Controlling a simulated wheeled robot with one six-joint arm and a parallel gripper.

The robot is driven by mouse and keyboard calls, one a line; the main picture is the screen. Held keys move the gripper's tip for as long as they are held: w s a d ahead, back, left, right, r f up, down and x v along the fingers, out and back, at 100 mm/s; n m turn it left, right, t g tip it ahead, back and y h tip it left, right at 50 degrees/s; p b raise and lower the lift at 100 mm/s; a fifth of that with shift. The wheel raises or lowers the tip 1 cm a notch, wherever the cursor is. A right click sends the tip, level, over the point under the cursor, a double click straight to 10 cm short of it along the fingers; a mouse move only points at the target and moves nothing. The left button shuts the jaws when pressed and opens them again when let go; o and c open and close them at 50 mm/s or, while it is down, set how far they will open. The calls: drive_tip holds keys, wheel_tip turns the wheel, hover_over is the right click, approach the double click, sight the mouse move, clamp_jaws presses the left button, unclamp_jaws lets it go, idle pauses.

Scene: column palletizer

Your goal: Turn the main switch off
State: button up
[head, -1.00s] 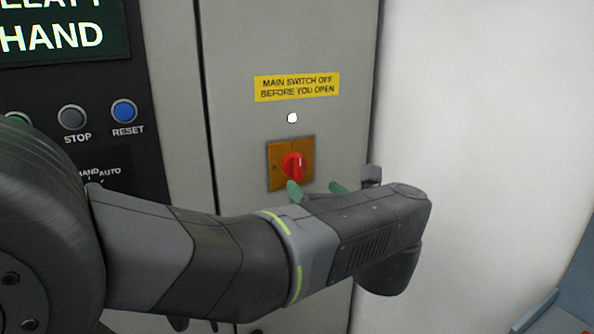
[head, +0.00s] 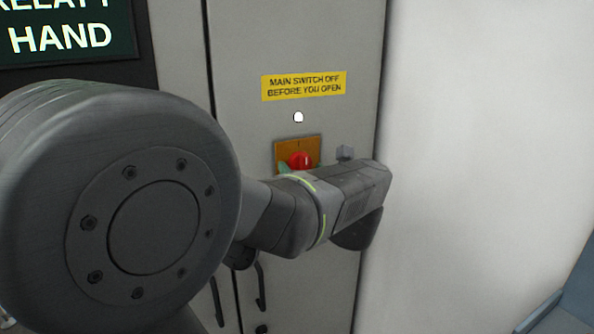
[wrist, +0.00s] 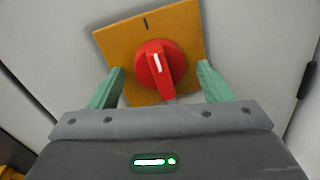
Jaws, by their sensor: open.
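The main switch is a red rotary knob (wrist: 160,68) on a square orange-yellow plate (wrist: 188,28) in the wrist view. The white line on the knob points towards the black mark on the plate's edge, slightly tilted in the picture. In the head view the red knob (head: 301,161) and its plate (head: 312,145) are partly hidden by my arm. My gripper (wrist: 160,80) is open, with one green finger on each side of the knob. I cannot tell whether the fingers touch it.
A yellow label (head: 304,86) reading "MAIN SWITCH OFF BEFORE YOU OPEN" and a white round lamp (head: 298,117) are above the switch on the grey cabinet door (head: 240,60). A dark display (head: 65,32) is at upper left. A pale wall (head: 480,120) lies to the right.

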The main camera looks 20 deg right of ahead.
drive_tip(key=c, duration=1)
drive_tip(key=shift+f+n+b, duration=0.15)
drive_tip(key=shift+n+b, duration=0.15)
drive_tip(key=shift+b, duration=0.3)
drive_tip(key=n+b, duration=0.6)
drive_tip(key=b, duration=0.1)
drive_tip(key=n+t+y+b, duration=0.1)
drive_tip(key=n+b, duration=0.5)
drive_tip(key=b, duration=0.1)
drive_tip(key=n+y+b, duration=0.1)
drive_tip(key=n+b, duration=0.5)
drive_tip(key=b, duration=0.1)
drive_tip(key=shift+d, duration=0.4)
drive_tip(key=shift+n, duration=0.3)
